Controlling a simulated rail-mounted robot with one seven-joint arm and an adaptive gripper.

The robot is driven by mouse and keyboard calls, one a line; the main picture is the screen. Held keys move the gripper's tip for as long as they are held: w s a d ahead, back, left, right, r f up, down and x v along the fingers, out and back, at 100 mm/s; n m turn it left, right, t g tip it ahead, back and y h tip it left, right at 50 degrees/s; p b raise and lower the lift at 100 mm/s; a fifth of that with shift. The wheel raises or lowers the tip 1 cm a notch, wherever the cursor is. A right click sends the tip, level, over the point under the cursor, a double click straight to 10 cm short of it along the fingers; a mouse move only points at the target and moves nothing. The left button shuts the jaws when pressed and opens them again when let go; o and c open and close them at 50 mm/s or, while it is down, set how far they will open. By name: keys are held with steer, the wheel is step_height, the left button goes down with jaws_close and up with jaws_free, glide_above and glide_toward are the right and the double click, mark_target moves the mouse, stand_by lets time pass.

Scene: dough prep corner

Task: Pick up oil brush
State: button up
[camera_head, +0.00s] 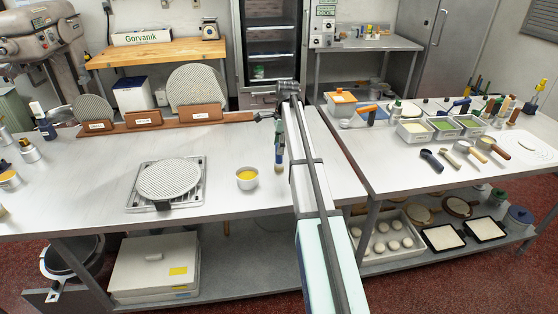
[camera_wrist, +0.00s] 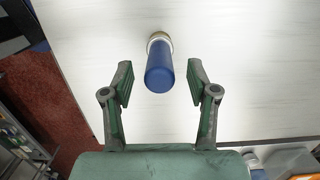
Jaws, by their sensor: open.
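The oil brush shows in the wrist view as a blue handle (camera_wrist: 160,72) with a pale metal-coloured ring at its far end. My gripper (camera_wrist: 160,66) is open, with one finger on each side of the handle and a visible gap on both sides. Whether the fingertips are level with the handle in depth is hard to tell. In the head view a slim upright blue item, seemingly the same brush (camera_head: 278,143), shows just left of my arm, partly hidden. A small metal bowl of yellow oil (camera_head: 246,178) stands to its left on the table.
A round perforated disc (camera_head: 168,180) lies on a square rack left of the bowl. A wooden holder (camera_head: 145,118) with discs runs along the back. The right table carries ingredient tins (camera_head: 415,130) and scoops (camera_head: 466,153). The table front between bowl and arm is clear.

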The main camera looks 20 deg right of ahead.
mark_target(277, 164)
steer(key=shift+a+f+p, duration=0.2)
steer(key=shift+f+p, duration=0.95)
steer(key=shift+f, duration=1.5)
jaws_close()
